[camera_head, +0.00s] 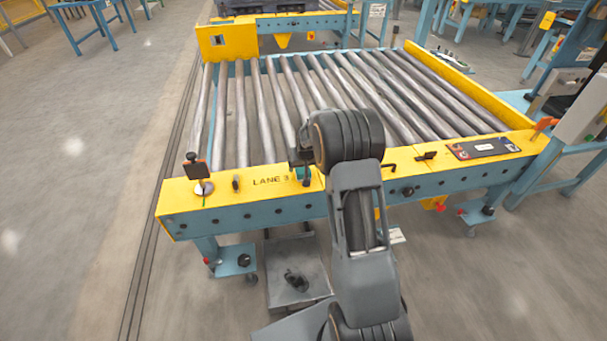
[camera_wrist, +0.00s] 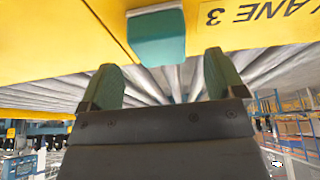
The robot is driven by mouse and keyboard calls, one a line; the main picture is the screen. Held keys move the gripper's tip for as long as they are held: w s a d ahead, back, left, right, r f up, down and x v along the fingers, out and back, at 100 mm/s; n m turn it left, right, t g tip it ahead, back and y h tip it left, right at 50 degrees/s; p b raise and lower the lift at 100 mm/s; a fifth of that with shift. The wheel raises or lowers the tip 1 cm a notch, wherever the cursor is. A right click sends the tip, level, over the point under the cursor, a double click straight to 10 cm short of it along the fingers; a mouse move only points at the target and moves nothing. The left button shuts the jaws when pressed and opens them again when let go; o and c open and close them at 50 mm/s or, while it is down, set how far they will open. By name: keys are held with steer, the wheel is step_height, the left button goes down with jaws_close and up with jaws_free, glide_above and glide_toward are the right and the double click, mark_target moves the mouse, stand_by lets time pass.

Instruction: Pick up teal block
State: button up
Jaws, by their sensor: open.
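The teal block (camera_wrist: 158,40) is on the yellow beam (camera_wrist: 50,45) of the roller conveyor, left of the "LANE 3" lettering in the wrist view. A small teal part of it also shows in the head view (camera_head: 306,175), right of the lettering and partly hidden by my wrist. My gripper (camera_wrist: 162,82) is open, with its two dark green fingers apart and nothing between them. The block is just beyond the fingertips, roughly in line with the gap. In the head view my gripper's fingers are mostly hidden by the arm.
Grey rollers (camera_head: 285,105) lie behind the yellow beam. A small dark-topped post (camera_head: 195,172) stands at the beam's left end. A dark control panel (camera_head: 482,148) is set in the beam to the right. A grey plate (camera_head: 300,285) lies low in front. Floor to the left is clear.

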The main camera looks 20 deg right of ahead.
mark_target(303, 169)
steer(key=shift+b+x, duration=0.3)
steer(key=shift+x, duration=1.2)
steer(key=shift+c, duration=0.4)
steer(key=c, duration=1)
steer(key=shift+o, duration=0.2)
steer(key=shift+r, duration=0.1)
steer(key=shift+r, duration=0.7)
steer(key=s+a+r+p, duration=0.3)
steer(key=s+r+p, duration=0.1)
steer(key=s+r, duration=0.7)
steer(key=shift+s+r, duration=0.25)
steer(key=shift+s, duration=1.1)
